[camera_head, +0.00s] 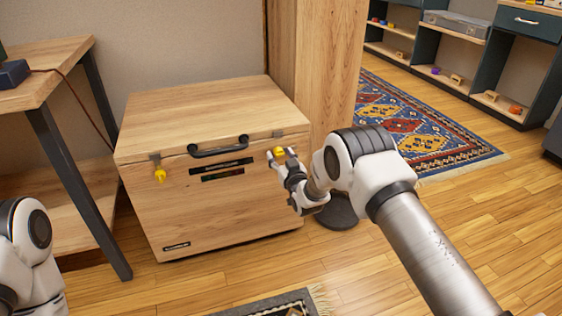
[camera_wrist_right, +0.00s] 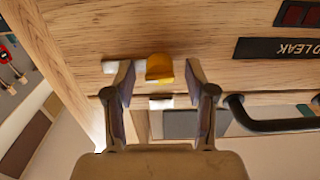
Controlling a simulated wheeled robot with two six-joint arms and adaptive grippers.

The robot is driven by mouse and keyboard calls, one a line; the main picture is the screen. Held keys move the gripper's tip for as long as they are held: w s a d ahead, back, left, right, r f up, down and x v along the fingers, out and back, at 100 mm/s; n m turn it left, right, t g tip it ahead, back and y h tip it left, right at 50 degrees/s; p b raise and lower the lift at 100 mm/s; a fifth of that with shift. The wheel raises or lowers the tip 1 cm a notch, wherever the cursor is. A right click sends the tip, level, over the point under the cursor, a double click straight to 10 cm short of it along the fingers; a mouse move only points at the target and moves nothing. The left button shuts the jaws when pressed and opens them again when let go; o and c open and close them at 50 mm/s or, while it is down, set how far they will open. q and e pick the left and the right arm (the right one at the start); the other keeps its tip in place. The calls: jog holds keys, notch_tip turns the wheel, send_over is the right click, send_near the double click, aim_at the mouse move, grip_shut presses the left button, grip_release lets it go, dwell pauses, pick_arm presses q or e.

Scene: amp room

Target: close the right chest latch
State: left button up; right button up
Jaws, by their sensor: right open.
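A wooden chest (camera_head: 215,215) stands on the floor with its lid (camera_head: 200,102) down. The right chest latch (camera_head: 279,151) shows a yellow tab at the upper right of the chest's front. In the right wrist view, the yellow tab (camera_wrist_right: 159,68) lies between the two fingers, with a small metal plate below it in the picture. My right gripper (camera_wrist_right: 160,90) is open around the tab, and I see no clear contact. It also shows in the head view (camera_head: 283,157), in front of the latch. My left gripper is out of view; only my left arm shows.
A left latch with a yellow tab (camera_head: 160,174) and a black handle (camera_head: 218,147) are on the chest's front. A wooden table (camera_head: 45,70) stands at the left. A round dark object (camera_head: 338,212) is on the floor beside the chest. A patterned rug (camera_head: 410,125) lies behind.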

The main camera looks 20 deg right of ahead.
jog(key=shift+c, duration=0.4)
grip_shut()
jog(key=shift+r+n, duration=0.15)
jog(key=shift+n, duration=0.25)
jog(key=n+p, duration=0.1)
jog(key=n, duration=0.1)
jog(key=shift+n+p, duration=0.3)
jog(key=shift+p, duration=0.1)
jog(key=n+p, duration=0.1)
jog(key=n, duration=0.4)
jog(key=shift+p, duration=0.3)
jog(key=n+p, duration=0.1)
jog(key=n, duration=0.8)
jog(key=shift+p, duration=0.35)
jog(key=shift+n, duration=0.4)
